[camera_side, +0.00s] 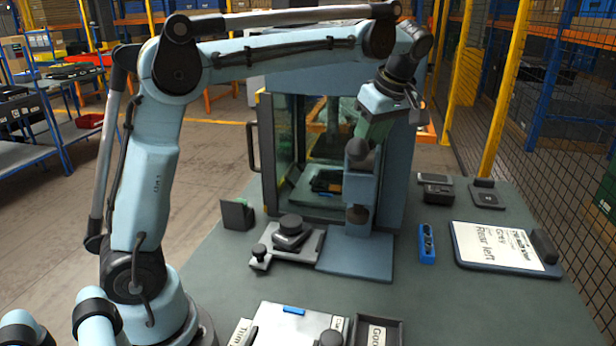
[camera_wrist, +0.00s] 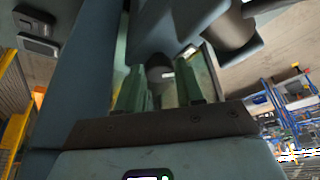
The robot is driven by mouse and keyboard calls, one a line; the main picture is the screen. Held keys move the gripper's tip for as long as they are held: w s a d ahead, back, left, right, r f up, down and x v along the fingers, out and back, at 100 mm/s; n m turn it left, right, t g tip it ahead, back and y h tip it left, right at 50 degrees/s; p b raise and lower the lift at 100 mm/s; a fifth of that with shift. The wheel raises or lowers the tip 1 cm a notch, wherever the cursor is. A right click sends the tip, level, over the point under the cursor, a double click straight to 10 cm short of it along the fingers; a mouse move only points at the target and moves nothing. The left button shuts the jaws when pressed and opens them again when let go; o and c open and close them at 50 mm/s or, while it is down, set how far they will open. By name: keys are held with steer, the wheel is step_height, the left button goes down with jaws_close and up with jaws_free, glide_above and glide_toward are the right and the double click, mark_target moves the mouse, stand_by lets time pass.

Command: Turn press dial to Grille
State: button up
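The press (camera_side: 390,180) is a blue-grey cabinet with a glass front in the middle of the side view. A smaller blue-grey column with a dark rounded knob (camera_side: 360,153) stands at its front, on a flat base plate (camera_side: 345,250). My gripper (camera_side: 372,130) points down at the top of this column. In the wrist view its two green fingers (camera_wrist: 160,88) are apart, with a dark round part (camera_wrist: 158,67) showing in the gap between them. Contact cannot be told. No dial marking or the word Grille can be read in either view.
A dark knob on a grey plate (camera_side: 308,247) sits left of the base. A blue block (camera_side: 427,243) and a white sign board (camera_side: 500,246) lie to the right. Trays (camera_side: 392,331) stand at the front edge. Mesh fencing (camera_side: 560,130) rises at the right.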

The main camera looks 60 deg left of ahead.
steer(key=o, duration=0.3)
steer(key=shift+o, duration=0.2)
steer(key=v, duration=1.2)
stand_by(0.4)
